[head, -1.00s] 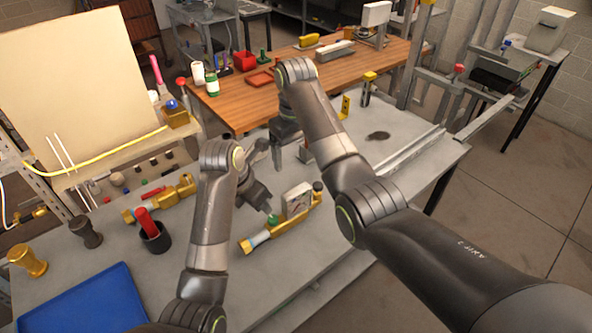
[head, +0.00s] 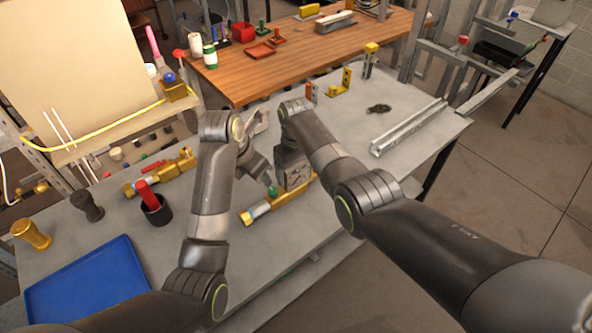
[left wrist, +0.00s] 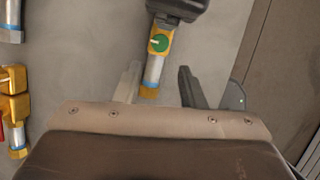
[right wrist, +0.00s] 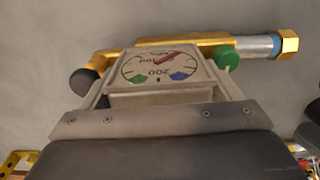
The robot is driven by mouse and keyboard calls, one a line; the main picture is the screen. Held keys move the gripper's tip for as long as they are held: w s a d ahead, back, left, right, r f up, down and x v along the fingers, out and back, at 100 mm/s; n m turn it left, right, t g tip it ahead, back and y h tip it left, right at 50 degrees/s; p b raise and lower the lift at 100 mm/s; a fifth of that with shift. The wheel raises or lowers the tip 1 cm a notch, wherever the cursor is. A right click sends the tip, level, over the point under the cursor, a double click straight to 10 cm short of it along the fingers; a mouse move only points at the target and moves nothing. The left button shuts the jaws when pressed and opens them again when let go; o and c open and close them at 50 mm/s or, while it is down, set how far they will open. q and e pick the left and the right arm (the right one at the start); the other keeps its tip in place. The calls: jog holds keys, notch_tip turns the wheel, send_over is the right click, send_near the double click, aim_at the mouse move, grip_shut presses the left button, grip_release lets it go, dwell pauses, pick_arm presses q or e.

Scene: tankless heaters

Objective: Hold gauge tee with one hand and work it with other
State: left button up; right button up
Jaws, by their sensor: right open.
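The brass gauge tee lies on the grey bench (head: 276,203), with a silver end pipe and a green knob (head: 273,191). My right gripper (right wrist: 160,85) is open, with its fingers either side of the square gauge dial (right wrist: 158,68); I cannot tell whether they touch it. My left gripper (left wrist: 158,85) is open, with a pale finger and a dark finger. In the left wrist view, the tee's silver pipe end (left wrist: 152,72) shows between and beyond these fingers, apart from them.
Left of the tee are a black cup with a red handle (head: 153,208), another brass fitting (head: 165,175) and a blue tray (head: 85,285). A metal rail (head: 408,127) lies along the right side. Bare bench lies in front of the tee.

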jog(key=shift+f, duration=0.3)
jog(key=c, duration=1.2)
pick_arm(q)
jog(key=shift+o, duration=1.4)
jog(key=shift+a+f+h, duration=0.15)
jog(key=shift+f+h, duration=0.15)
jog(key=shift+f, duration=0.25)
jog(key=m+h, duration=0.4)
jog(key=h, duration=0.1)
send_near(271, 191)
jog(key=shift+s+d+f, duration=0.7)
jog(key=shift+d+f, duration=0.15)
jog(key=shift+f, duration=0.1)
jog(key=s+a+t+h, duration=0.1)
jog(key=a+t+h, duration=0.25)
jog(key=a, duration=0.25)
jog(key=shift+g, duration=0.45)
jog(key=x, duration=1.2)
jog(key=shift+s+d, duration=0.1)
jog(key=shift+s, duration=0.05)
